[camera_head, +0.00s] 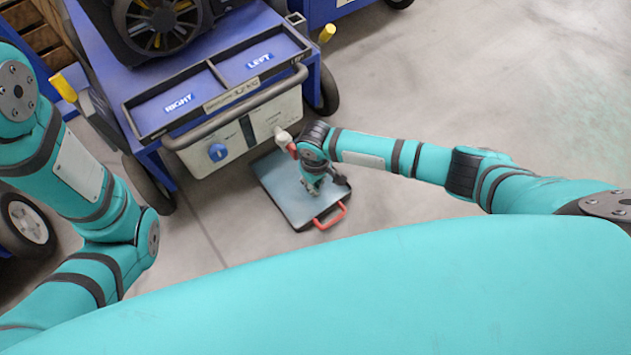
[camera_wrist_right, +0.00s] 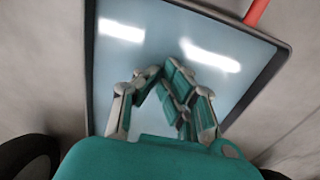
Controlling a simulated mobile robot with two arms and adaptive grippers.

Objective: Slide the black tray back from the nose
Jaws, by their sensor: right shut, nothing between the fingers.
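The black tray (camera_head: 283,191) lies on the floor, partly at the machine's front, with a pale blue-grey inside and a dark rim. Its red handle (camera_head: 330,218) is on the side toward me. My right gripper (camera_head: 314,187) is over the tray, pointing down, shut and empty, apart from the handle. In the right wrist view the shut fingers (camera_wrist_right: 165,72) show against the tray's inside (camera_wrist_right: 120,75), and the red handle (camera_wrist_right: 257,12) is at the top right. Whether the fingertips touch the tray I cannot tell. My left arm shows at the left; its gripper is out of view.
The blue machine (camera_head: 150,78) stands behind the tray, with compartments labelled RIGHT and LEFT and a grey push bar (camera_head: 235,110). A white spout (camera_head: 282,136) with a red lever sticks out above the tray's far part. The floor (camera_head: 430,100) at the right is clear.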

